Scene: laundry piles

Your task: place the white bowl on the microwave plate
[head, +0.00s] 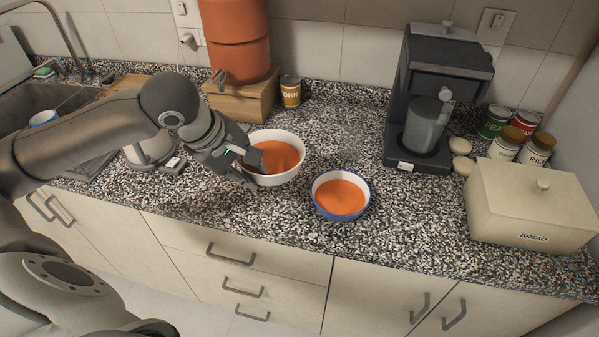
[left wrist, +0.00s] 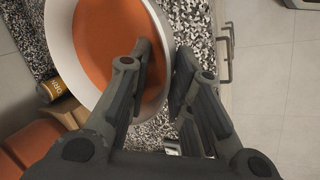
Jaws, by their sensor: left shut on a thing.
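The white bowl (head: 289,177), with an orange inside or filling, is at the middle of the granite counter. My left gripper (head: 250,168) is shut on its left rim, one finger inside and one outside. The bowl (left wrist: 58,38) fills the upper left of the left wrist view, where the gripper (left wrist: 164,68) straddles its rim. I cannot tell whether the bowl rests on the counter or is slightly raised. No microwave or microwave plate is in view. My right gripper is not in view.
A blue-rimmed bowl (head: 341,196) with orange inside stands close to the right. A coffee machine (head: 432,95), several cans and a bread box (head: 530,205) stand farther right. An orange dispenser (head: 238,45) on a wooden stand (head: 242,103) and a corn can (head: 290,92) are behind.

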